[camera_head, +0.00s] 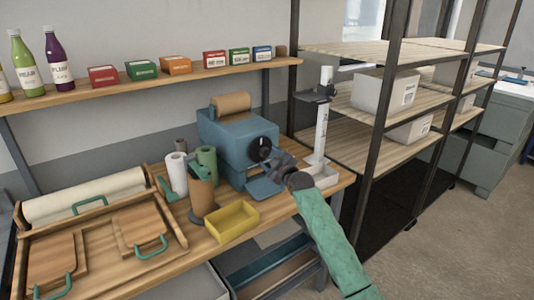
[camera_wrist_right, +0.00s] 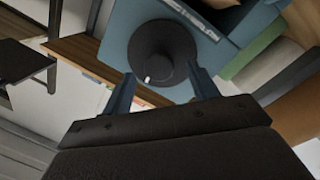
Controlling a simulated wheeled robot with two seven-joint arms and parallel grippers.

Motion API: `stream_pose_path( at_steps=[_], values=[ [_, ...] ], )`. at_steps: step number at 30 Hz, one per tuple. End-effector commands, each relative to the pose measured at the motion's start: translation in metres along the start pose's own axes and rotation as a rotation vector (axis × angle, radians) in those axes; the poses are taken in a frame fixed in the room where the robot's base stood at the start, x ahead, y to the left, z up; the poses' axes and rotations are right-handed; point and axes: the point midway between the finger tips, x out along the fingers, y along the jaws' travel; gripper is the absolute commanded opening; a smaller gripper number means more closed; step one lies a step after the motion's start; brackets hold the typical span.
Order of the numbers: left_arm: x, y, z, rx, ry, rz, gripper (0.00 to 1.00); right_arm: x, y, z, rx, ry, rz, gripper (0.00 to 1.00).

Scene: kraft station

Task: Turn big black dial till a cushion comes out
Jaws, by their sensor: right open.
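The blue machine (camera_head: 222,135) stands on the wooden bench with a roll of brown paper (camera_head: 231,103) on top. Its big black dial (camera_head: 260,149) is on the front face, and it also shows in the right wrist view (camera_wrist_right: 163,54) as a round black knob with a small white mark. My right gripper (camera_head: 279,160) is in front of the dial. In the right wrist view its two fingers (camera_wrist_right: 160,88) are open, one on each side of the dial's lower part; I cannot tell whether they touch it. A blue tray (camera_head: 263,188) sits below the dial, with no cushion visible. My left gripper is not in view.
A yellow bin (camera_head: 232,222), a brown roll (camera_head: 202,190) and green and white rolls stand left of the machine. Shelves with white boxes (camera_head: 384,92) stand further right.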

Motion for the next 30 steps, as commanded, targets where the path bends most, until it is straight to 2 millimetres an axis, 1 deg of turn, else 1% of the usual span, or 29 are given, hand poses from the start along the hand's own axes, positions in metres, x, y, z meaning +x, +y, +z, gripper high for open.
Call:
stream_pose_path(
  at_steps=[1,3,7,11,18,20,21,23,25,26,30],
  values=[
    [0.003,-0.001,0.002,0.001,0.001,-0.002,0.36,0.007,0.002,-0.003,0.002,0.001,0.000,0.59],
    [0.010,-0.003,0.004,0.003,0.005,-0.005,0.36,0.015,0.002,-0.002,0.002,0.001,0.000,0.59],
    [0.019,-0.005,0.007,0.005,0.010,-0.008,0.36,0.024,0.001,-0.001,0.001,0.000,0.000,0.59],
    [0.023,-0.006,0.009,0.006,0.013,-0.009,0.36,0.028,0.000,0.000,0.001,0.000,0.000,0.59],
    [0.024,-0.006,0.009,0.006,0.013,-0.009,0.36,0.029,0.000,0.000,0.001,0.000,0.000,0.59],
    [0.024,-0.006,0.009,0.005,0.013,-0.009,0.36,0.029,0.000,0.000,0.001,0.000,0.000,0.50],
    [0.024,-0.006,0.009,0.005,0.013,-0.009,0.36,0.029,0.000,0.000,0.001,0.000,0.000,0.42],
    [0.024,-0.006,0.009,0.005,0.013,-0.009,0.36,0.029,0.000,0.000,0.001,0.000,0.000,0.30],
    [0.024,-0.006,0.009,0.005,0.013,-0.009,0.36,0.029,0.000,0.000,0.001,0.000,0.000,0.16],
    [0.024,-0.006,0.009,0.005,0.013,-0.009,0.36,0.029,0.000,0.000,0.001,0.000,0.000,0.15],
    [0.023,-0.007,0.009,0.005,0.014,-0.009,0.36,0.029,-0.001,0.000,0.005,0.000,-0.001,0.15]
  ],
)
